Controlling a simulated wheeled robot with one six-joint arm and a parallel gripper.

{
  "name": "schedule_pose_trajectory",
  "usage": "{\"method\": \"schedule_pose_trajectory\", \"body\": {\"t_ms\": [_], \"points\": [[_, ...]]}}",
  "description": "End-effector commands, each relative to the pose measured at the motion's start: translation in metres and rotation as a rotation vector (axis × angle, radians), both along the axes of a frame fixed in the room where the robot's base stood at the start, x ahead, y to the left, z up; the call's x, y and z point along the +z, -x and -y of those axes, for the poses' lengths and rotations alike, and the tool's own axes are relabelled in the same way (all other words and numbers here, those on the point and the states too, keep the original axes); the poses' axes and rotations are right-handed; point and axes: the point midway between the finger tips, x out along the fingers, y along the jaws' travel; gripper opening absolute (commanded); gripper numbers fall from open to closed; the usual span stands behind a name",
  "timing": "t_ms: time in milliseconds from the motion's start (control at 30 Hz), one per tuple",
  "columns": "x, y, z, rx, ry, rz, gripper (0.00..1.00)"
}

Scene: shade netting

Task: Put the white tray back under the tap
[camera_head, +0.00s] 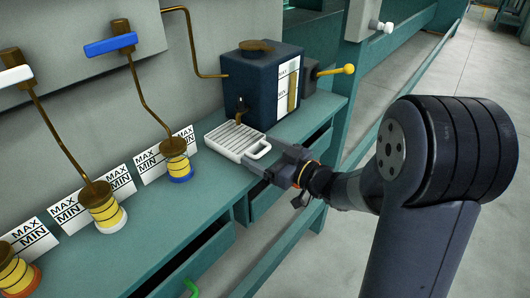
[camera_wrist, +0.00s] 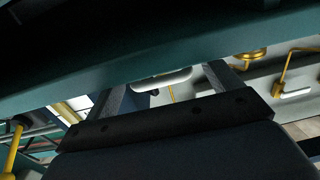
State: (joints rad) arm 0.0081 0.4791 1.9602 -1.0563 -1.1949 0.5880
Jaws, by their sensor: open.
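The white tray (camera_head: 222,139), slatted and with a loop handle, lies flat on the teal bench in the head view. Its handle points toward the bench's front edge. Its far end is close to the dark blue tank (camera_head: 258,88), just below the small tap (camera_head: 241,108) on the tank's front. My gripper (camera_head: 262,167) is at the front edge, by the handle. In the wrist view my gripper (camera_wrist: 165,86) has its fingers apart, with part of the white handle (camera_wrist: 172,77) showing between them. I cannot tell whether they touch it.
Several spools and MAX/MIN cards (camera_head: 118,180) stand left along the bench (camera_head: 150,222), under brown pipes with a blue lever (camera_head: 110,44). A yellow-knobbed lever (camera_head: 335,70) sticks out right of the tank.

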Motion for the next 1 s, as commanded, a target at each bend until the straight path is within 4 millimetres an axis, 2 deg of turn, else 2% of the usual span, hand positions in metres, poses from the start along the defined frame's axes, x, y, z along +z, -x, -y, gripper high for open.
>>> {"method": "schedule_pose_trajectory", "body": {"t_ms": [200,700,1000], "points": [[0.006,0.001,0.002,-0.001,0.000,0.000,0.86],[0.003,0.053,0.074,-0.005,0.000,0.000,0.86],[0.002,0.069,0.095,-0.002,0.000,0.000,0.86]]}}
